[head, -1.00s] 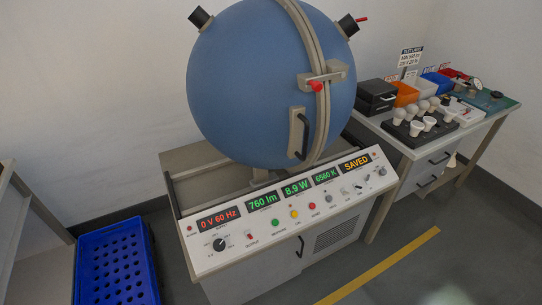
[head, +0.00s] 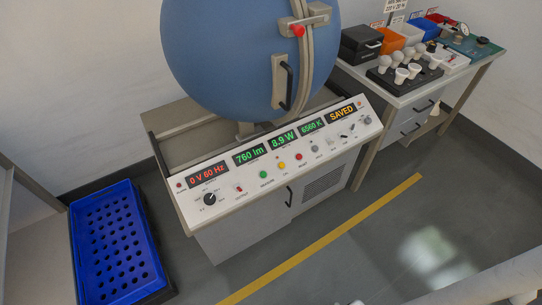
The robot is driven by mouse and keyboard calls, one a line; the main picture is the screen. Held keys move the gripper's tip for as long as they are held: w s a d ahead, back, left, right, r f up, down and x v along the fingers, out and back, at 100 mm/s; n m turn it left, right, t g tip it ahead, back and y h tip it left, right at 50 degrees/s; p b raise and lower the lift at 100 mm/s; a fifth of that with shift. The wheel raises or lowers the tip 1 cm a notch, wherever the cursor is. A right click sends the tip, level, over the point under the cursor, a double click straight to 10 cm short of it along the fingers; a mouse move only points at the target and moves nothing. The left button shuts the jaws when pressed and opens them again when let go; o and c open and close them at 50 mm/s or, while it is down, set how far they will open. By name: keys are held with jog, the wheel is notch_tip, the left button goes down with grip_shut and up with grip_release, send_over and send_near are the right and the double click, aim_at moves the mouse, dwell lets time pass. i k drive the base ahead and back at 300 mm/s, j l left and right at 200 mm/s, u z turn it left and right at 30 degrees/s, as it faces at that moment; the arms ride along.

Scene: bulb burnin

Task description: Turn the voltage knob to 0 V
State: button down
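The voltage knob (head: 210,198) is a round black dial with a light pointer mark at the left end of the sloping white control panel (head: 235,205). Its scale labels are too small to read surely. Above it the red supply display (head: 208,174) reads "0 V 60 Hz". Other displays read 760 lm (head: 250,154), 8.9 W (head: 284,139), 6560 K (head: 312,126) and SAVED (head: 341,114). My gripper is not in view; only a pale piece of what looks like my arm shows at the lower right edge.
The blue sphere (head: 245,55) with its handle and red latch knob stands behind the panel. A blue perforated crate (head: 135,190) is on the floor at left. A side table (head: 400,98) at right holds bulbs and bins. The floor before the cabinet is clear, with a yellow line (head: 320,240).

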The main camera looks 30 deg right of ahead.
aim_at(209, 199)
jog(key=u, duration=1)
jog(key=k+l+u, duration=0.2)
jog(key=l+u, duration=0.15)
jog(key=k+l+u, duration=0.3)
jog(key=i+l, duration=0.05)
jog(key=l, duration=0.05)
